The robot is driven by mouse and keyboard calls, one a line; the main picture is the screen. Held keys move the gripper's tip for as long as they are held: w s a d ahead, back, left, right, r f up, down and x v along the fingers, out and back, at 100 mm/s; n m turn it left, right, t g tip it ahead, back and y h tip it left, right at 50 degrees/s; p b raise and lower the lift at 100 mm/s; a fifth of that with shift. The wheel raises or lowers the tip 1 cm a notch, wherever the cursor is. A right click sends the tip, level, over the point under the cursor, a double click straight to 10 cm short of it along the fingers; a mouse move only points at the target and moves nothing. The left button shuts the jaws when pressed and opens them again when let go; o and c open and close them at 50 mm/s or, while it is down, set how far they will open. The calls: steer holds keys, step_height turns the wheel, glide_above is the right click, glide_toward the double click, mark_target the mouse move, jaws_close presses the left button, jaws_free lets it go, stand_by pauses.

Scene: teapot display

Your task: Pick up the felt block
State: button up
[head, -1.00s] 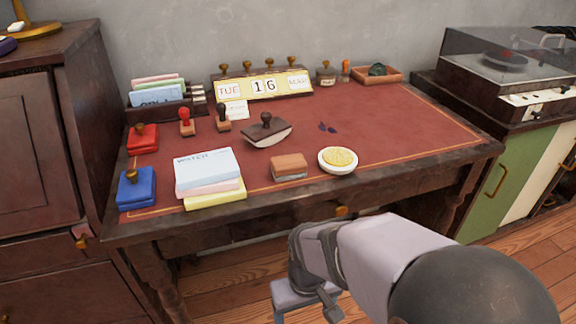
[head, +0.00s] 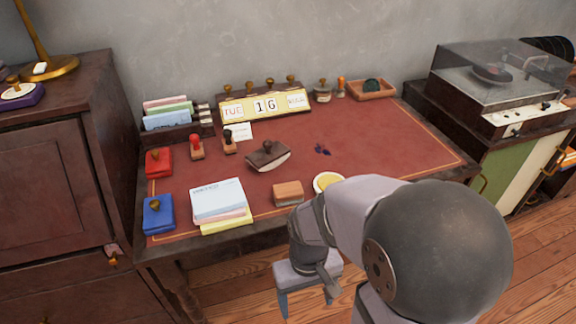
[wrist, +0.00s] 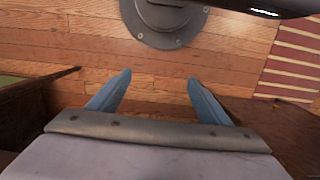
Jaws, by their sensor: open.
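The felt block (head: 288,193), a small block with an orange-brown top and a greyish lower part, lies near the front edge of the red-topped desk (head: 370,150). My gripper (head: 308,298) is in front of the desk, below and apart from the block. In the wrist view my gripper (wrist: 158,85) shows two blue fingers spread apart with nothing between them, over the wooden floor. The block is not seen in the wrist view.
A white dish with a yellow sponge (head: 326,181) is right of the block, partly behind my arm. A paper stack (head: 218,203) lies to the left, a rocker blotter (head: 268,156) behind. The desk's right half is mostly clear.

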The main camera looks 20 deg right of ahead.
step_height(320, 180, up, 15)
steer(key=s+g+p, duration=0.2)
steer(key=p, duration=1.5)
step_height(320, 180, up, 11)
steer(key=t+p, duration=0.3)
steer(key=p, duration=1.5)
glide_above(288, 189)
steer(key=s, duration=0.2)
steer(key=shift+w+d+f+m, duration=0.1)
steer(key=shift+w+d+m, duration=0.05)
steer(key=shift+w+m, duration=0.15)
steer(key=shift+w, duration=0.45)
steer(key=shift+f+p, duration=0.35)
steer(key=shift+f, duration=0.7)
steer(key=shift+w+f+p, duration=0.15)
steer(key=shift+f+p, duration=0.5)
steer(key=shift+f, duration=0.65)
steer(key=shift+w+f+p, duration=0.15)
steer(key=shift+f+p, duration=0.45)
steer(key=shift+f, duration=0.7)
